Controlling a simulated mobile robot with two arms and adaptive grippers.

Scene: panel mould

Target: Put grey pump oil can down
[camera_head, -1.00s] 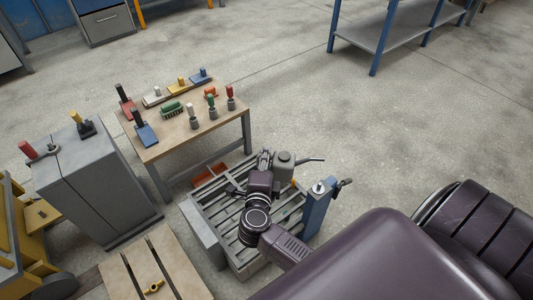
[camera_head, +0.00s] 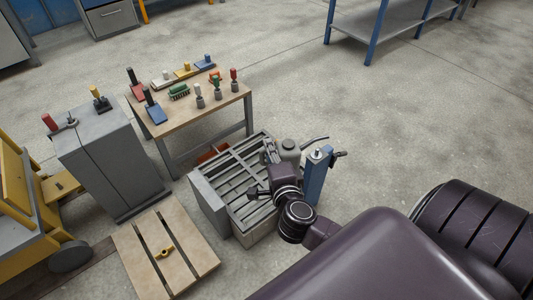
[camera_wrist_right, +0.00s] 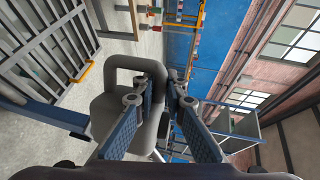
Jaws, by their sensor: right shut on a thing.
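The grey pump oil can (camera_head: 290,149) has a spout pointing right and shows at the far right corner of the slatted grey rack (camera_head: 209,206). My right gripper (camera_head: 268,152) is shut on the can's handle. In the right wrist view the can (camera_wrist_right: 112,107) appears large, its loop handle between the fingers of my right gripper (camera_wrist_right: 160,88). I cannot tell whether the can's base touches anything. My left gripper is not in view.
A blue post (camera_head: 317,180) with a lever stands close right of the can. A wooden workbench (camera_head: 185,123) with brushes and several tools is behind the rack. A grey cabinet (camera_head: 110,165) and a slotted board (camera_head: 140,243) are at left. Open floor (camera_head: 400,130) lies right.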

